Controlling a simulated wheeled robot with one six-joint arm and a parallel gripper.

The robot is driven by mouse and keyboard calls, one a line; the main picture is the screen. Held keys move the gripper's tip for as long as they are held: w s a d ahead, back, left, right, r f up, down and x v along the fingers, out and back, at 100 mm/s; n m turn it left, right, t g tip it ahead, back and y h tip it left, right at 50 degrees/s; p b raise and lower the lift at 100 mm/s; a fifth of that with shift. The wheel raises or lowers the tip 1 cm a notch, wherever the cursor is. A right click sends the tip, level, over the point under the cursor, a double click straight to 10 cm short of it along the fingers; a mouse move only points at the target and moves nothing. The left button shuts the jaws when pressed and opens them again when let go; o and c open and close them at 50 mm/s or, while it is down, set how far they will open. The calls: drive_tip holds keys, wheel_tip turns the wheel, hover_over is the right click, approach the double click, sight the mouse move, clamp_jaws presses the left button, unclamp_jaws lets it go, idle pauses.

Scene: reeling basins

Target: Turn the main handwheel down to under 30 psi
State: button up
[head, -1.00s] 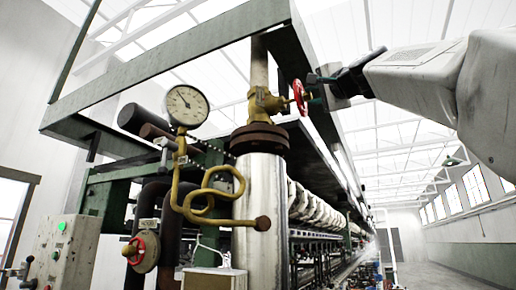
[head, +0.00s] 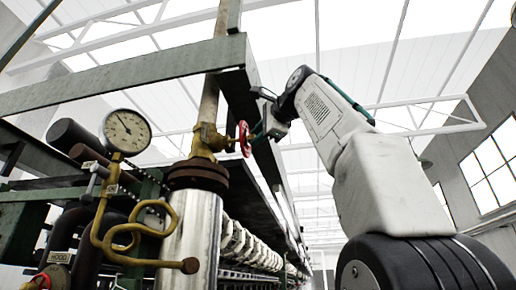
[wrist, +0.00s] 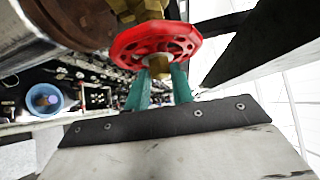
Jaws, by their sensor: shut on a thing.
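The main handwheel (head: 244,139) is red and stands on a brass valve (head: 207,140) on the vertical pipe. In the wrist view the red wheel (wrist: 155,42) fills the top middle, with its brass nut at the centre. My gripper (head: 258,134) is at the wheel's right side; in the wrist view its teal fingers (wrist: 160,85) reach up to the wheel's near rim and are shut on it. The exact contact is partly hidden. A round white pressure gauge (head: 127,131) is at the left; its needle points to the upper left, and its numbers are too small to read.
A second red handwheel (head: 41,282) is at the lower left beside a HOOD tag (head: 60,257). A green steel beam (head: 125,78) crosses above the gauge. Curled brass tubing (head: 150,232) stands before the metal column (head: 192,235). A blue basin (wrist: 44,99) lies far below.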

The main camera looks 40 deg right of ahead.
idle(0.6)
drive_tip(key=o, duration=1)
drive_tip(key=shift+w+a, duration=0.1)
drive_tip(key=shift+s+a+r, duration=0.1)
drive_tip(key=shift+s+a, duration=0.05)
drive_tip(key=shift+s, duration=1.15)
drive_tip(key=shift+s+a+r, duration=0.1)
drive_tip(key=shift+s, duration=1.15)
drive_tip(key=shift+s+a+r, duration=0.1)
drive_tip(key=shift+s+a, duration=0.05)
drive_tip(key=shift+s, duration=1.15)
